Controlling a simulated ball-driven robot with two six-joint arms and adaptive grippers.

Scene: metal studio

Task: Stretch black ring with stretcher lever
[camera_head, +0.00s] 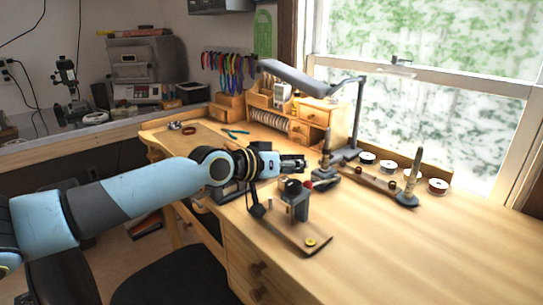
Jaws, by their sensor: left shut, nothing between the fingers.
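My left gripper (301,164) is shut and empty, above the workbench near its front left part. A small bench tool (294,207), grey with a dark top, stands just below and in front of it on a flat base with a yellow round piece. Another tool with an upright post (326,168) stands just right of the fingertips. Gap or contact there is hard to judge. I cannot tell for sure which tool is the stretcher or which part is its lever. I cannot make out the black ring for certain. My right gripper is not in view.
A long bar (381,184) with a tall post lies to the right. A lamp (300,80) and a wooden organizer (314,112) stand behind. The bench's right front (430,250) is clear. A dark seat is below left.

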